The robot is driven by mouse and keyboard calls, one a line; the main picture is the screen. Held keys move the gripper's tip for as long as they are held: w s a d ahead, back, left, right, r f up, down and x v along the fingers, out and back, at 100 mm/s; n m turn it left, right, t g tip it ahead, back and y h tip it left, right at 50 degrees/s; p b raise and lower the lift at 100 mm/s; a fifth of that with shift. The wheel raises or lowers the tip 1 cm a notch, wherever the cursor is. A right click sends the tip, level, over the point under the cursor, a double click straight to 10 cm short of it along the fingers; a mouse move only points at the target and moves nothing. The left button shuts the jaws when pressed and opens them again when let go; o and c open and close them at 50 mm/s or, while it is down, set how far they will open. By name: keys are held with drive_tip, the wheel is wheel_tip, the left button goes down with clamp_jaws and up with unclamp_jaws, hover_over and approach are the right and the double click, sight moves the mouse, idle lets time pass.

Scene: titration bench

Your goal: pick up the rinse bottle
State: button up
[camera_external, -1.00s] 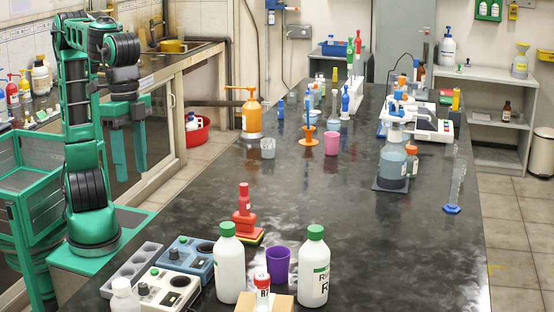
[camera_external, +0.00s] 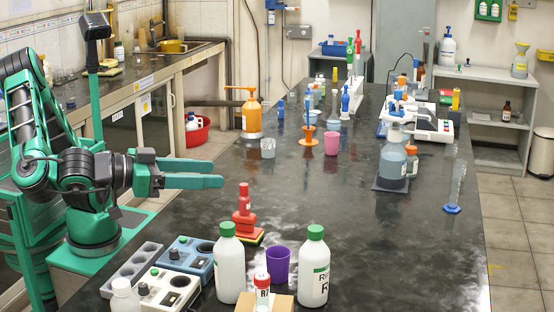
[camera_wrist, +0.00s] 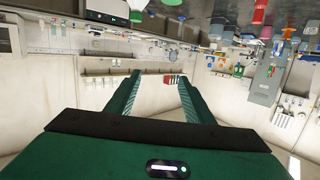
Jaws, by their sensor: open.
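A white bottle with a green cap and a label beginning "RI" (camera_external: 314,272) stands upright at the near edge of the dark bench in the external view. A second white, green-capped bottle (camera_external: 230,268) stands to its left; no label shows on its visible side. My gripper (camera_external: 217,174) is open and empty, level above the bench's left side, with its fingers pointing right. It is beyond and to the left of both bottles, touching neither. In the wrist view my gripper (camera_wrist: 159,77) has a clear gap between its fingers, and I cannot make out the labelled bottle there.
A purple cup (camera_external: 279,264) stands between the bottles, with a small red-capped bottle (camera_external: 262,292) in front. A red stacked piece (camera_external: 243,215) and a blue-grey device (camera_external: 187,258) are to the left. The bench middle (camera_external: 320,200) is clear.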

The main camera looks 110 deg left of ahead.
wheel_tip(320, 180, up, 4)
drive_tip(key=s+d+t+y, duration=0.1)
drive_tip(key=s+d+t, duration=0.1)
approach(228, 225)
drive_tip(key=w, duration=0.1)
drive_tip(key=w+a+f, duration=0.1)
drive_tip(key=shift+w+f, duration=0.15)
drive_tip(key=shift+w, duration=0.15)
drive_tip(key=shift+w+f, duration=0.1)
drive_tip(key=shift+f, duration=0.05)
drive_tip(key=shift+x, duration=1.15)
drive_tip(key=x, duration=0.3)
drive_tip(key=a+x, duration=0.1)
drive_tip(key=x, duration=0.1)
drive_tip(key=shift+s, duration=0.35)
drive_tip(key=shift+d, duration=0.1)
clamp_jaws()
